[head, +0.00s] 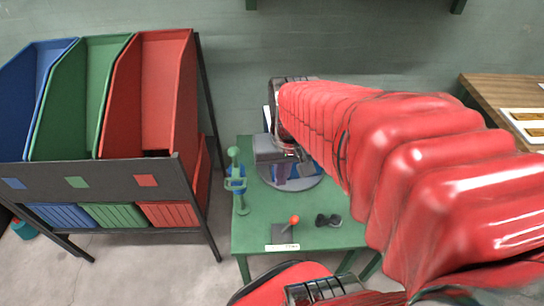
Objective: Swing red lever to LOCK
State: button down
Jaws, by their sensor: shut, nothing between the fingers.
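The red lever (294,219) is a small red ball knob on a short stem, on a dark plate (279,234) near the front of the green table (262,218). The stem leans up and to the right in the head view. A white label strip (282,247) lies at the plate's front edge; its writing is too small to read. My gripper (290,152) is at the end of my red-sleeved arm, farther back over the table and apart from the lever. It is shut and empty; its fingertips are small and partly hidden.
A green and blue upright device (236,182) stands at the table's left edge. A round grey base (312,181) is behind the lever, and small black items (328,220) lie to its right. A rack of blue, green and red bins (168,95) stands left. A wooden table (488,88) is at right.

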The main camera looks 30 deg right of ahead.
jog(key=s+d+f+m+y, duration=0.1)
jog(key=d+f+m+y, duration=0.2)
jog(key=d+f+m, duration=0.5)
jog(key=s+d+f+m+t+y, duration=0.1)
jog(key=d+f+m+y, duration=0.3)
jog(key=f, duration=1.8)
jog(key=d+m, duration=0.5)
jog(key=d, duration=0.5)
jog(key=shift+s+d+f+t, duration=0.2)
jog(key=shift+t, duration=0.1)
send_near(288, 225)
jog(key=shift+f, duration=1.85)
jog(key=shift+d, duration=0.3)
jog(key=shift+m, duration=0.3)
